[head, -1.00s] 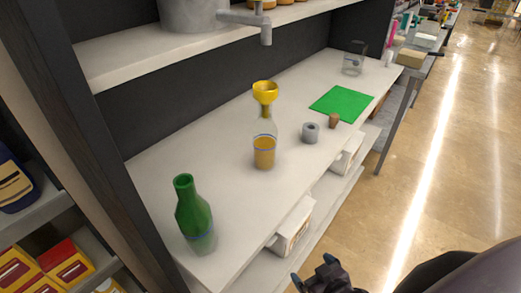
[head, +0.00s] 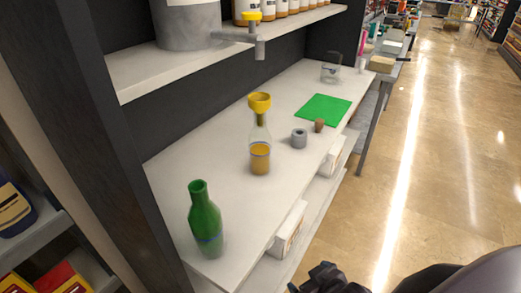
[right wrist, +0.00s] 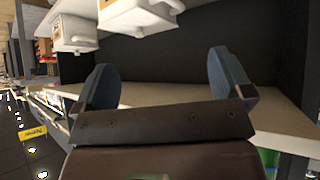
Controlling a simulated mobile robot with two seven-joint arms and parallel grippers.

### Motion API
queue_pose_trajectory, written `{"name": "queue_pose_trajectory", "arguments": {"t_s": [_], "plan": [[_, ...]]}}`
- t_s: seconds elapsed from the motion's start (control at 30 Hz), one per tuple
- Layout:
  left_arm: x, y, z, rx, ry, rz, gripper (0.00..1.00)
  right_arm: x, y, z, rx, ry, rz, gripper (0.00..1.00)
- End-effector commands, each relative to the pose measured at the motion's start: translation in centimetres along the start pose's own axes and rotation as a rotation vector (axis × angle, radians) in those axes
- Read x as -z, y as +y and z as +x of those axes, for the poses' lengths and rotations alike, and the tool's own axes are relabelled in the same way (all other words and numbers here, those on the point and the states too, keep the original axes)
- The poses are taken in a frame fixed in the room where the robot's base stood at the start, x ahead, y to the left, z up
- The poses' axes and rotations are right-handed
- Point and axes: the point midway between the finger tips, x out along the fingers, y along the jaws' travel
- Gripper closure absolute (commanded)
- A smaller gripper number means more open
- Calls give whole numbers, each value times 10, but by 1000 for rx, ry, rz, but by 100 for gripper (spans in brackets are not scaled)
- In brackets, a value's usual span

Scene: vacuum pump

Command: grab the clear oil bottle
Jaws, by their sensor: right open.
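The clear oil bottle (head: 260,152) stands upright on the white shelf, part filled with amber oil, with a yellow funnel (head: 260,103) in its neck. A green bottle (head: 205,222) stands nearer, to its left. My right gripper (head: 318,281) is at the bottom edge of the head view, below and apart from the shelf. In the right wrist view its two blue fingertips (right wrist: 170,82) are spread, with nothing between them. The clear bottle is not recognisable in the right wrist view. My left gripper is out of view.
A grey ring (head: 299,138), a brown cork (head: 319,125), a green mat (head: 323,109) and a clear jug (head: 331,69) lie farther along the shelf. A grey tank (head: 187,27) with a tap stands above. White boxes (head: 287,230) are underneath. The floor to the right is clear.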

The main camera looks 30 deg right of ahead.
Motion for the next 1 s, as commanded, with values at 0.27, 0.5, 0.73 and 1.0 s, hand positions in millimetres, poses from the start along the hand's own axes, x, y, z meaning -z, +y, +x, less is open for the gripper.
{"name": "queue_pose_trajectory", "arguments": {"t_s": [0.27,0.5,0.73,1.0], "plan": [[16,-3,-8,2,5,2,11,23,4,-58,-7,-227,10,2],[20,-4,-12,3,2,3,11,28,6,-95,-9,-364,16,2],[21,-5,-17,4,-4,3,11,33,7,-122,-11,-455,2,2],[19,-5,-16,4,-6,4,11,71,16,-92,-37,-341,-387,2]]}}
